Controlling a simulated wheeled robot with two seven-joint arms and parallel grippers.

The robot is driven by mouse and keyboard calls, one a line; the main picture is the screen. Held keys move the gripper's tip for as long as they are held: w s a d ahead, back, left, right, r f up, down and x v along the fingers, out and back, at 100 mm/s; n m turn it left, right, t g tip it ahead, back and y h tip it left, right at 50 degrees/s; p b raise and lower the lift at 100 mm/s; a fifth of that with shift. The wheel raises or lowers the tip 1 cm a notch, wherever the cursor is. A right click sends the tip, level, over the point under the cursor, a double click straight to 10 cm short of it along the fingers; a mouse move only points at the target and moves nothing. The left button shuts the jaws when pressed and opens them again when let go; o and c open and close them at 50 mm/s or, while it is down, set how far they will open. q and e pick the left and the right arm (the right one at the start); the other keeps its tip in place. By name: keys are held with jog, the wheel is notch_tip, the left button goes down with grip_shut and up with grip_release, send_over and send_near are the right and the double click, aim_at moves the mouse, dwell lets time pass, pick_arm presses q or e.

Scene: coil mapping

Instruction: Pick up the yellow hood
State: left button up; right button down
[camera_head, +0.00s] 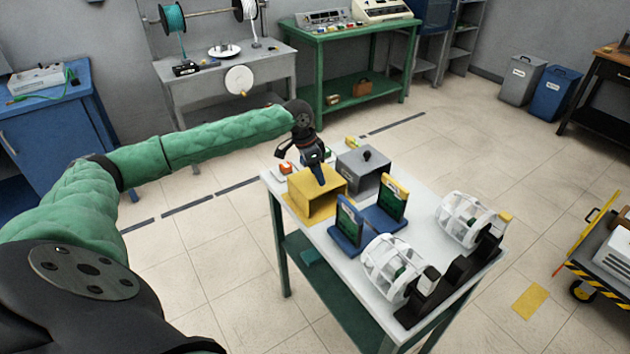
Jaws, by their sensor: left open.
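The yellow hood (312,207) is a box-like cover standing on a yellow mat near the far left edge of the white-topped table. My left gripper (318,176) is above the hood, pointing down, with its fingertips close to the hood's top. It is open. Whether the fingers touch the hood or straddle a handle on it cannot be told; the gripper hides the middle of the hood's top. My right gripper is not in view.
A grey hood (363,170) with a black knob stands just right of the yellow one. Blue stands (348,222) are in front, and white coil reels (393,266) fill the table's near right part. Small coloured parts (285,168) lie behind the yellow hood.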

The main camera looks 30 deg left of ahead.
pick_arm(q)
jog(key=shift+f, duration=0.15)
grip_shut()
